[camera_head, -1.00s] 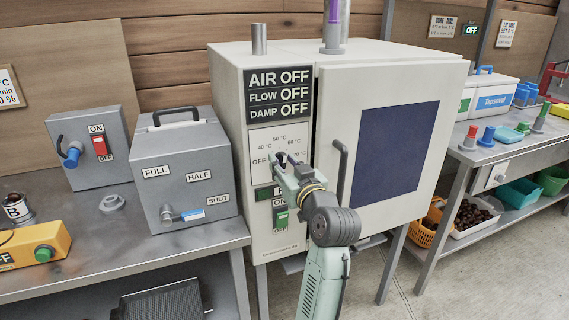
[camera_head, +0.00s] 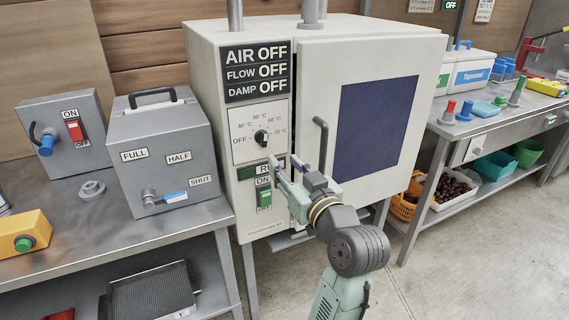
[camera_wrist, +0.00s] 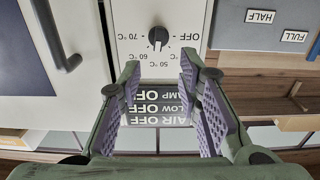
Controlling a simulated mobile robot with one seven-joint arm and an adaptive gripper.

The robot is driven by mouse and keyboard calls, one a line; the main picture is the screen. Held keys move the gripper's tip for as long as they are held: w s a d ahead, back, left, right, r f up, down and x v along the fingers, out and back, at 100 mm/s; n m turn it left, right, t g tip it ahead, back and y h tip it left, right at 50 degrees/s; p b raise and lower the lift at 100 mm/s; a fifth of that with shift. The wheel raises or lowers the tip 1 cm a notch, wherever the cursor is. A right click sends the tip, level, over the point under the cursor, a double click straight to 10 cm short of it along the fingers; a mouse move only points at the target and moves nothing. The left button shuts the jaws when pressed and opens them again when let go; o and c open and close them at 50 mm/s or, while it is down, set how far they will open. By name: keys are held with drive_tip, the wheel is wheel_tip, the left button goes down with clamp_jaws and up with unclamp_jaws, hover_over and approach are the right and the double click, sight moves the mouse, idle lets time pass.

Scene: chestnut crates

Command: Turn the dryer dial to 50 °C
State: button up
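The dryer (camera_head: 415,110) is a cream cabinet with a display reading AIR OFF, FLOW OFF, DAMP OFF. Its black dial (camera_head: 261,138) sits on a white plate marked OFF and 40 to 70 °C. In the wrist view the dial (camera_wrist: 158,37) appears upside down, beyond the fingertips. A pale mark shows on its side facing the 50 and 60 °C labels; the exact setting I cannot tell. My gripper (camera_head: 287,162) is open and empty, below and right of the dial in the head view, apart from it. Its fingers (camera_wrist: 157,78) stand wide apart in the wrist view.
A green ON/OFF switch (camera_head: 264,195) is below the dial. The dryer door's grey handle (camera_head: 321,145) stands out close to my gripper. A grey box with a blue-tipped lever (camera_head: 174,197) is on the left bench.

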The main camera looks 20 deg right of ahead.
sight(266, 139)
drive_tip(key=shift+f, duration=0.1)
drive_tip(key=shift+m, duration=0.8)
drive_tip(key=w+b, duration=0.2)
drive_tip(key=w, duration=0.1)
drive_tip(key=w+b, duration=0.1)
drive_tip(key=w, duration=0.3)
drive_tip(key=w+b, duration=0.2)
drive_tip(key=w, duration=0.2)
drive_tip(key=shift+w+a+r+b, duration=0.1)
drive_tip(key=shift+w+r+b, duration=0.1)
drive_tip(key=shift+r+b, duration=0.1)
drive_tip(key=shift+c, duration=0.6)
clamp_jaws()
